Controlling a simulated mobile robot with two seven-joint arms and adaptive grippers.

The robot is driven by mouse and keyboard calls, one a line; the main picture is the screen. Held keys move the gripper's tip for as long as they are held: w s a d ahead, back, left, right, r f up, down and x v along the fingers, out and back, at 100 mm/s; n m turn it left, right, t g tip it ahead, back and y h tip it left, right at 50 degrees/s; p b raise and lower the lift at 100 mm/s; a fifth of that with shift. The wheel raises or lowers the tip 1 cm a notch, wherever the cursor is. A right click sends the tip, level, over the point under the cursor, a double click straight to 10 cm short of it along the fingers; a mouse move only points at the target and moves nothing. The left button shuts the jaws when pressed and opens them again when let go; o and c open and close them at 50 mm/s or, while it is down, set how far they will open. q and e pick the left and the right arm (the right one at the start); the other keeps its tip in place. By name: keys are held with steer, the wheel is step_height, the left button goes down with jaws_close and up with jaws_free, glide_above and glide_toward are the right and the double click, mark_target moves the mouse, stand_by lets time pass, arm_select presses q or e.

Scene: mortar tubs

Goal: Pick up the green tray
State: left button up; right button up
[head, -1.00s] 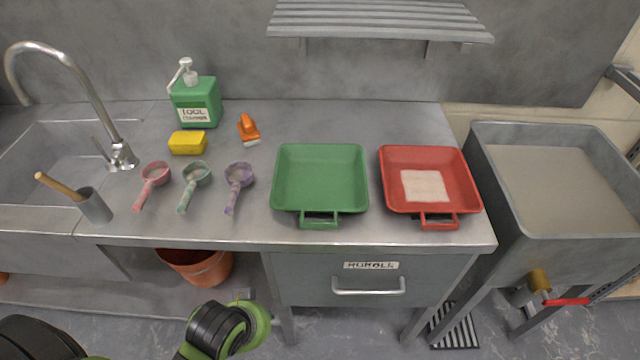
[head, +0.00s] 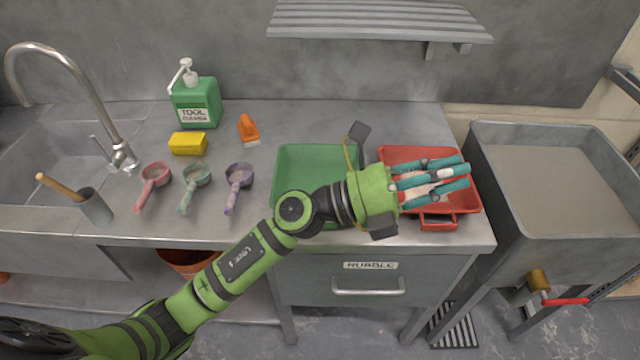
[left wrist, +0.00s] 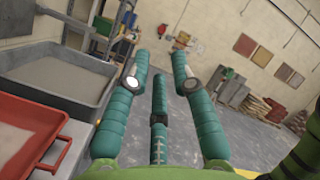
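The green tray (head: 300,172) lies on the metal counter, its right part and front handle hidden behind my left arm in the head view. My left gripper (head: 462,176) has teal fingers and reaches over the red tray, to the right of the green tray. Its fingers look spread with nothing between them. In the left wrist view the fingers (left wrist: 160,75) are apart and point past the counter, toward the room. My right gripper is not in view.
The red tray (head: 400,153) with a pale patch inside sits right of the green tray. Several scoops, including a purple one (head: 239,174), lie left of it. A grey tub (head: 500,133) stands at the right. A wall shelf (head: 380,18) hangs above the back.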

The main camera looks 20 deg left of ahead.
arm_select(q)
step_height(320, 180, down, 16)
steer(key=a+m+g+y, duration=0.3)
steer(key=m+g+y, duration=0.5)
steer(key=m+y, duration=0.35)
steer(key=w+a+f+y, duration=0.1)
steer(key=a+y, duration=0.2)
steer(key=a, duration=0.2)
steer(key=w+a+f+y, duration=0.1)
steer(key=a+y, duration=0.2)
steer(key=a, duration=0.3)
steer(key=w+a+y, duration=0.2)
steer(key=a+y, duration=0.1)
steer(key=a, duration=0.2)
steer(key=shift+w+a+f, duration=0.1)
steer(key=shift+a+f, duration=0.2)
steer(key=shift+f, duration=0.1)
steer(key=shift+a+f, duration=0.15)
steer(key=shift+f, duration=0.1)
step_height(320, 180, down, 5)
steer(key=p, duration=0.3)
steer(key=shift+f, duration=0.2)
steer(key=shift+w+f, duration=0.1)
steer(key=shift+f, duration=0.4)
jaws_close()
